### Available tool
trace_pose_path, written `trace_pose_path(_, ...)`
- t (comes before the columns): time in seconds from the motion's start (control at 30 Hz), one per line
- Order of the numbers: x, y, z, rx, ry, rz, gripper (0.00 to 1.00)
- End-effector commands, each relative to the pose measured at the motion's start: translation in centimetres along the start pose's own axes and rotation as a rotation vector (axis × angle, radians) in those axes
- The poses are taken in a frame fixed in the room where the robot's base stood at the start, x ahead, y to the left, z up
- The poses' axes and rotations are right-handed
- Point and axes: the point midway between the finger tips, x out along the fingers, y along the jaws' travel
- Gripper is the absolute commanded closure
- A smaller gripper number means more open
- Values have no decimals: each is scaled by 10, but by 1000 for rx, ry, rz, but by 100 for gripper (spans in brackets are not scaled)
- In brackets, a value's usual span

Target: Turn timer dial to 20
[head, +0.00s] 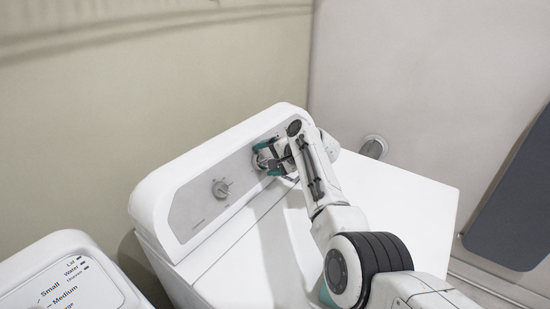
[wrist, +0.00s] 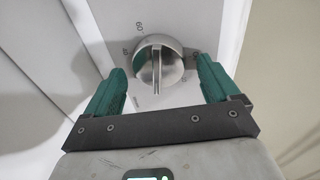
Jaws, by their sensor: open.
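The timer dial (wrist: 158,62) is a round metal knob with a raised bar grip, on the grey control panel of a white machine (head: 400,205). In the wrist view, numbers ring it; "60" reads at its upper left, and other marks are hard to read. My gripper (wrist: 160,82) has its green fingers apart, one at each side of the dial's lower half, with gaps between fingers and knob. In the head view my gripper (head: 268,158) is at the panel's right end and mostly covers the timer dial (head: 261,160).
A second knob (head: 221,188) sits further left on the panel (head: 190,212). A white appliance with printed size labels (head: 70,285) stands at the lower left. A grey round fitting (head: 374,147) is on the wall behind. A dark grey board (head: 515,205) is at the right.

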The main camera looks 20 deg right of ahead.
Motion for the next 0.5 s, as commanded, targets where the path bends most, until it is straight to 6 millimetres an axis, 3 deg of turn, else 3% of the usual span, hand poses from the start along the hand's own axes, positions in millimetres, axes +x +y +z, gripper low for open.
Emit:
trace_pose_path(0.17,-11,-1,0,0,0,-1,11)
trace_pose_path(0.5,-51,0,0,-1,2,0,11)
